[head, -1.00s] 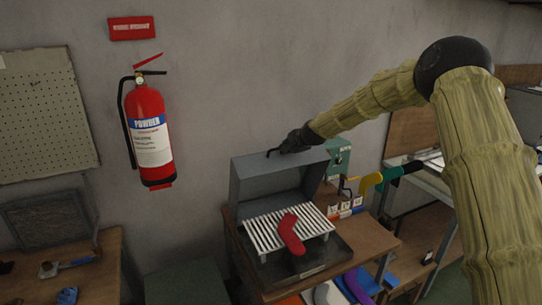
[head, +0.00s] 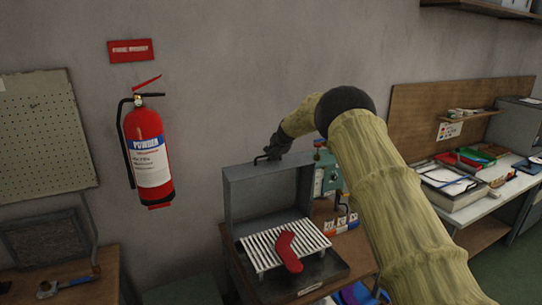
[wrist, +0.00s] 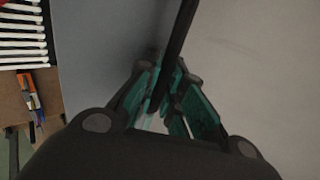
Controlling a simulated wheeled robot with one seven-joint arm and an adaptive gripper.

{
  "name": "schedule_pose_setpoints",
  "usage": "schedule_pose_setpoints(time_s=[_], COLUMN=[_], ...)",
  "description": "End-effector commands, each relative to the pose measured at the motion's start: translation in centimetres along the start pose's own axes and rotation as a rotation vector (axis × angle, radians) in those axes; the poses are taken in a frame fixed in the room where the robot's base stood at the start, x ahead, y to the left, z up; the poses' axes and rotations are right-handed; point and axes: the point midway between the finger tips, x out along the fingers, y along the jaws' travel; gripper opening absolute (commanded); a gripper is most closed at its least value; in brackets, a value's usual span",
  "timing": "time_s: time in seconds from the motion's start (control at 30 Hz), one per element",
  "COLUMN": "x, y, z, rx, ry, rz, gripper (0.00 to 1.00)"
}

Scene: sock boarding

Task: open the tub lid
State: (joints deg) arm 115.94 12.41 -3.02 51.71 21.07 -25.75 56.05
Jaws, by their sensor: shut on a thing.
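The tub's grey lid (head: 262,192) stands raised at the back of the tub in the head view. The tub (head: 311,288) is a dark shallow box with a small label on its front. My gripper (head: 275,150) is at the lid's top edge, shut on the dark bar handle (head: 259,158). In the wrist view my gripper's fingers (wrist: 165,108) close around the dark handle (wrist: 182,35), with the grey lid (wrist: 95,50) beside them. A white slatted rack (head: 256,251) lies over the tub, with a red sock (head: 288,250) on it.
A fire extinguisher (head: 150,160) hangs on the wall to the left. A green box (head: 327,178) and small labelled items (head: 340,225) stand right of the lid. A cluttered bench (head: 470,200) is at the right. My arm hides part of the table.

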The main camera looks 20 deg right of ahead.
Motion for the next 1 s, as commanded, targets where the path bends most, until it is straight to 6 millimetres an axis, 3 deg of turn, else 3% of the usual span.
schedule_pose_setpoints(time_s=[0.3,0.8,0.83,0.9,1.0], x=[0.54,0.70,0.69,0.70,0.71], y=[-0.64,-0.59,-0.60,-0.59,-0.58], z=[-1.05,-1.15,-1.15,-1.14,-1.12], rx=[0.003,0.005,0.005,0.005,0.006], ry=[0.008,0.008,0.008,0.007,0.007], rz=[0.031,0.037,0.037,0.037,0.037], gripper=[0.00,0.00,0.15,0.28,0.32])
